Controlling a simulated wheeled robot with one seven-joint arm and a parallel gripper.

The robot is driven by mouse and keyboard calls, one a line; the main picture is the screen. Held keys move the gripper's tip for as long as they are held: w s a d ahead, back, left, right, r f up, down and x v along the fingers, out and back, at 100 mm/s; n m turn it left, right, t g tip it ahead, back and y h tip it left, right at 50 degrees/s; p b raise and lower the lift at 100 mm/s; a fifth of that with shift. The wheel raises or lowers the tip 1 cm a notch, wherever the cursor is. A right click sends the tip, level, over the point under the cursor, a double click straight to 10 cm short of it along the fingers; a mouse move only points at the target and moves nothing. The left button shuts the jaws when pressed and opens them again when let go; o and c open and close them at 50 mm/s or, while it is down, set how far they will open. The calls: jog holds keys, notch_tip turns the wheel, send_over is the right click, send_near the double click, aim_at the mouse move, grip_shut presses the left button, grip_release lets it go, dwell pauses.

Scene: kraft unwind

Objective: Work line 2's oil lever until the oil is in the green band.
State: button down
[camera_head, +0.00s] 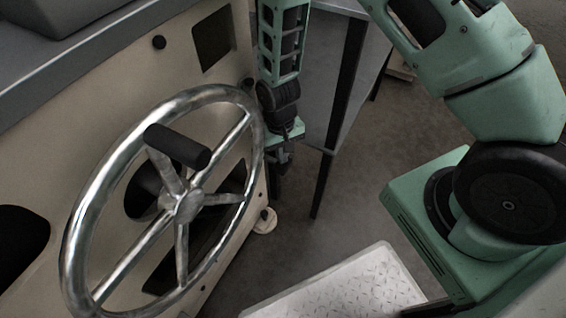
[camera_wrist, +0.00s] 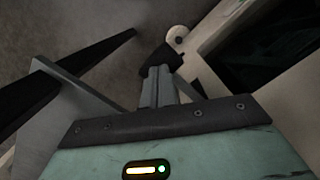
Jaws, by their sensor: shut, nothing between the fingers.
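My gripper (camera_head: 279,172) hangs pointing down just right of the beige machine's side, beyond the handwheel, in the head view. In the wrist view its fingers (camera_wrist: 158,72) are together, with dark tips and nothing held between them. I cannot make out the oil lever, an oil gauge or a green band in either view. No marking for line 2 can be read.
A metal handwheel (camera_head: 188,205) with a black knob stands on the beige machine panel (camera_head: 120,85) at left. The machine's round pale foot (camera_head: 264,221) is below my gripper; it also shows in the wrist view (camera_wrist: 178,38). A grey dark-legged table (camera_head: 325,75) stands behind.

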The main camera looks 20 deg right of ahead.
aim_at(264, 157)
jog(key=shift+f, duration=0.15)
jog(key=shift+f+b, duration=1.3)
jog(key=shift+f, duration=0.85)
jog(key=shift+w+r, duration=0.1)
jog(key=shift+w+r+p, duration=0.2)
jog(key=shift+w+p, duration=0.1)
jog(key=shift+w, duration=0.05)
jog(key=shift+w+r+p, duration=0.25)
jog(key=shift+w+p, duration=0.05)
jog(key=shift+w, duration=0.8)
